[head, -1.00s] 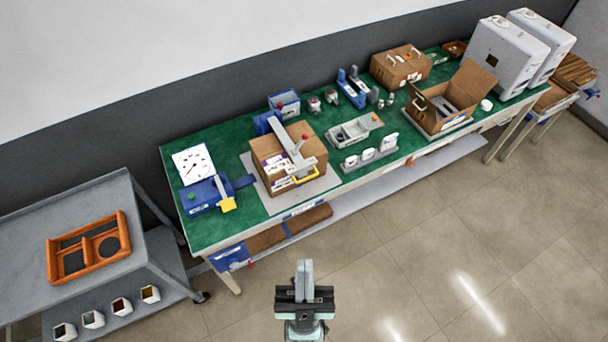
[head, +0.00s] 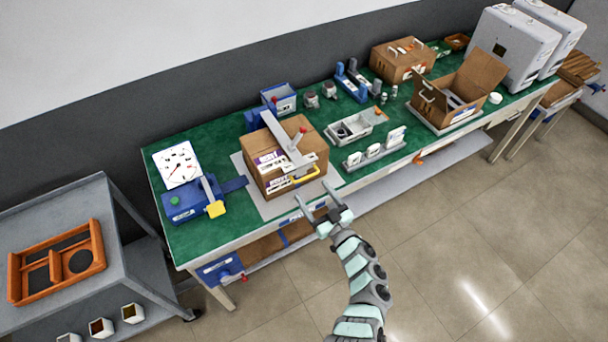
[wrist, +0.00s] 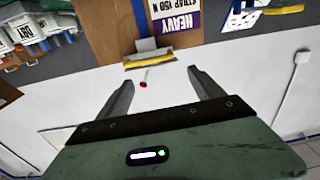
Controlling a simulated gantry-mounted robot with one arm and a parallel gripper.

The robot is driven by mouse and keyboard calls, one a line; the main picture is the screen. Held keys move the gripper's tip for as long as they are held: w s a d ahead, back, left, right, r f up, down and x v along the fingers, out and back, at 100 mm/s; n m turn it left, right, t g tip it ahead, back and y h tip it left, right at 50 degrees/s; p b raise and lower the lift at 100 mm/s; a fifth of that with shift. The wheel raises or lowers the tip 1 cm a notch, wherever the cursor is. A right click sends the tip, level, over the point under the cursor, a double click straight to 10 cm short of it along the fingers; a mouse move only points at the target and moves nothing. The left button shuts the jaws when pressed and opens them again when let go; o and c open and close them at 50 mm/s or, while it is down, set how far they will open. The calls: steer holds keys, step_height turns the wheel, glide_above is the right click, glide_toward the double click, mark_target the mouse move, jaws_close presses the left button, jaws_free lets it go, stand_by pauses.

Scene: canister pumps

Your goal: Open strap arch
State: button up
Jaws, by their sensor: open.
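The strap arch (head: 287,143) is a grey bar lying across the top of a closed brown carton (head: 262,177). It runs from a blue post (head: 256,118) at the back to a yellow handle (head: 305,175) at the carton's front, and a red knob stands on it. The arch is down over the box. My gripper (head: 312,193) is open and empty, just in front of and below the yellow handle, apart from it. In the wrist view the yellow handle (wrist: 149,60) lies beyond and between my open fingers (wrist: 160,78). The carton's purple label (wrist: 177,20) shows behind it.
A blue device with a yellow block (head: 215,209) stands left of the carton. A tray with white pieces (head: 375,151) is on the right. An open carton (head: 450,95) stands further right. The floor in front of the bench is clear.

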steer(key=shift+o, duration=1.4)
steer(key=shift+w+d+f+m+h, duration=0.4)
steer(key=shift+w+d+f, duration=0.25)
steer(key=shift+f, duration=0.2)
steer(key=shift+o, duration=0.9)
steer(key=shift+w, duration=0.15)
steer(key=b+x, duration=0.5)
steer(key=x, duration=0.5)
steer(key=shift+a+b, duration=0.2)
steer(key=shift+b, duration=0.1)
steer(key=c, duration=1.8)
